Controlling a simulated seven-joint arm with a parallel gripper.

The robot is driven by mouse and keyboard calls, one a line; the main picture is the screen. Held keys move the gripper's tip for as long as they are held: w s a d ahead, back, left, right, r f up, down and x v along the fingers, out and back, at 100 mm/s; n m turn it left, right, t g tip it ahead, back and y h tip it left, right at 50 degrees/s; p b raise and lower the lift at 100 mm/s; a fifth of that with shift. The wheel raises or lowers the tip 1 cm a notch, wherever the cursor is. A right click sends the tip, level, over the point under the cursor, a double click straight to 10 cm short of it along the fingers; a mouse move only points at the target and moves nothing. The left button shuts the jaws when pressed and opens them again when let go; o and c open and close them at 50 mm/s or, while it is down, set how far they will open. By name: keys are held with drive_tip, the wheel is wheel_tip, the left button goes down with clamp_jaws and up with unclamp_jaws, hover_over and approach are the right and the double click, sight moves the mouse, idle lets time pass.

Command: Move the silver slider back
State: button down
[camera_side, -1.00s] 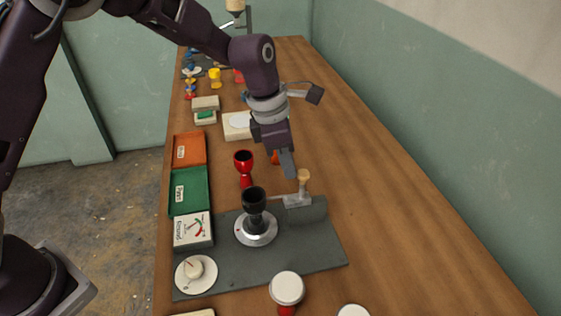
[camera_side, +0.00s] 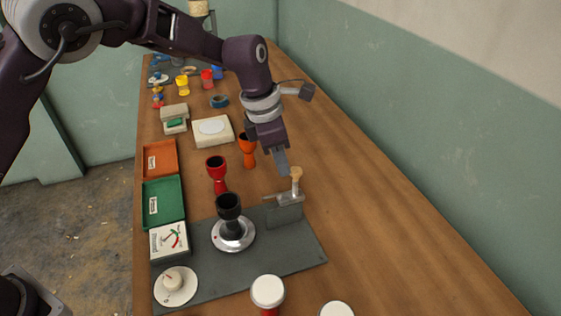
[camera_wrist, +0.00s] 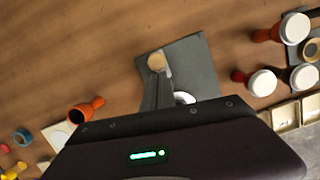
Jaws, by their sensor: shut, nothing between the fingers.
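The silver slider (camera_side: 289,198) is a small metal piece with an upright wooden knob (camera_side: 296,173). It sits on top of a grey upright block (camera_side: 287,217) at the back right of a dark grey base plate (camera_side: 275,260). My gripper (camera_side: 283,168) is shut and empty, pointing down just left of the knob at about its height. Whether it touches the knob is unclear. In the wrist view, the round top of the knob (camera_wrist: 157,62) shows beyond the gripper body, which hides part of the plate.
A black goblet drum (camera_side: 229,210) stands on a silver disc left of the slider. Red (camera_side: 217,172) and orange (camera_side: 247,148) goblets stand behind. A white dial (camera_side: 176,286), a meter (camera_side: 168,240) and a green tray (camera_side: 163,202) line the left. The table's right side is clear.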

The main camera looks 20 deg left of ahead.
drive_tip(key=s+a+r+m, duration=0.2)
drive_tip(key=s+a+r, duration=0.25)
drive_tip(key=r, duration=0.35)
drive_tip(key=s+a+r+m, duration=0.2)
drive_tip(key=s+a+r, duration=0.25)
drive_tip(key=r, duration=0.25)
drive_tip(key=s+a+r+m+t, duration=0.1)
drive_tip(key=s+a+r+m, duration=0.15)
drive_tip(key=s+m, duration=0.2)
drive_tip(key=s+a+r+m+t, duration=0.1)
drive_tip(key=s+a+r+m, duration=0.15)
drive_tip(key=s+m, duration=0.2)
drive_tip(key=s+a+f+m+t+y, duration=0.1)
drive_tip(key=s+a+f+m, duration=0.1)
drive_tip(key=s+m, duration=0.4)
drive_tip(key=s+a+f+m+t+y, duration=0.1)
drive_tip(key=s+a+f+m, duration=0.1)
drive_tip(key=s+m, duration=0.4)
drive_tip(key=s+a, duration=0.1)
drive_tip(key=s, duration=0.2)
drive_tip(key=shift+f, duration=0.3)
